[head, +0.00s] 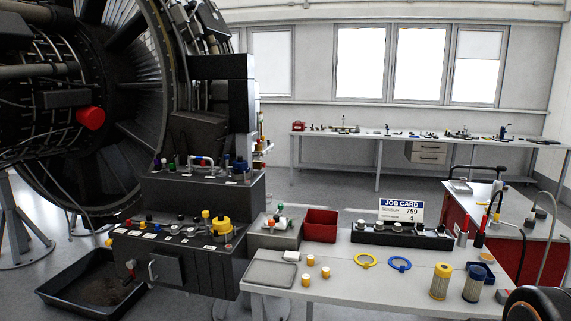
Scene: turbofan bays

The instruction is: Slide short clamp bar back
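I cannot pick out a short clamp bar for certain at this size. A dark stepped bay unit (215,193) stands left of centre in front of the engine. Its lower ledge carries several coloured caps and a yellow round fitting (222,226). My gripper is not in view; a dark rounded part with an orange ring at the bottom right may be my arm.
A pale workbench (345,284) right of the unit holds a red bin (320,225), a yellow ring (365,260), a blue ring (399,263), filters and a job card (401,211). A black drip tray (92,287) lies on the floor at left. Open floor lies behind the bench.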

